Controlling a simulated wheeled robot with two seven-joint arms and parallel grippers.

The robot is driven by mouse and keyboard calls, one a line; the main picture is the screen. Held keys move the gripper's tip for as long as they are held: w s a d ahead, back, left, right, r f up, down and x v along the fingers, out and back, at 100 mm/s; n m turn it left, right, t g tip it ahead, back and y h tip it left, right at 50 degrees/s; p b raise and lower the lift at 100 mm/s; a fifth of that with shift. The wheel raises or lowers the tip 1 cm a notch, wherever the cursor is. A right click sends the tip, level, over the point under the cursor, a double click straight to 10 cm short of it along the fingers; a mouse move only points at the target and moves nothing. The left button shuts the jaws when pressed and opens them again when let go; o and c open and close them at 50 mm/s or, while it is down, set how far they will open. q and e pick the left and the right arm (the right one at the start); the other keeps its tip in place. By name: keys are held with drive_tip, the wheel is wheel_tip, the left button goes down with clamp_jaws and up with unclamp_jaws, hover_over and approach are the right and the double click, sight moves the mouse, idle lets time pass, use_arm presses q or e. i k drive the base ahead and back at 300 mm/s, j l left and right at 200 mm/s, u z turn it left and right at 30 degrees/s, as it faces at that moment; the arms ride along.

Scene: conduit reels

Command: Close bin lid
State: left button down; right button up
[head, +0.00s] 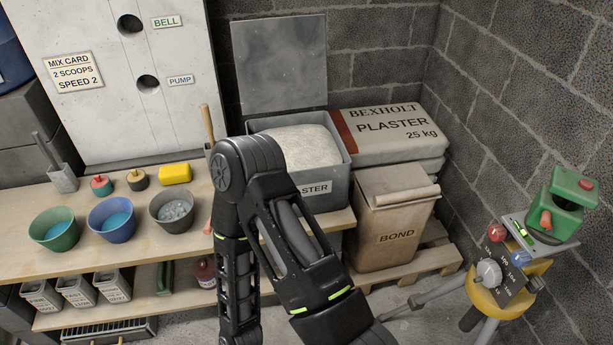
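The grey plaster bin (335,190) stands at the right end of the wooden bench, filled with white powder (305,146). A flat grey panel (279,62), which looks like its lid, stands upright behind it near the block wall, so the bin is open. One of my arms rises from the bottom edge, with its bent joint in front of the bin's left side. It hides part of the bin's front and label. Neither gripper is in view.
A Bexholt plaster sack (385,130) lies right of the bin. A tan Bond bin (393,220) stands on a pallet (425,262) in front of it. A tripod device (510,280) stands at right. Bowls and a yellow block (175,174) occupy the bench at left.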

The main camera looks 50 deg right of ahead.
sight(281, 63)
drive_tip(key=i, duration=0.5)
drive_tip(key=z, duration=1.95)
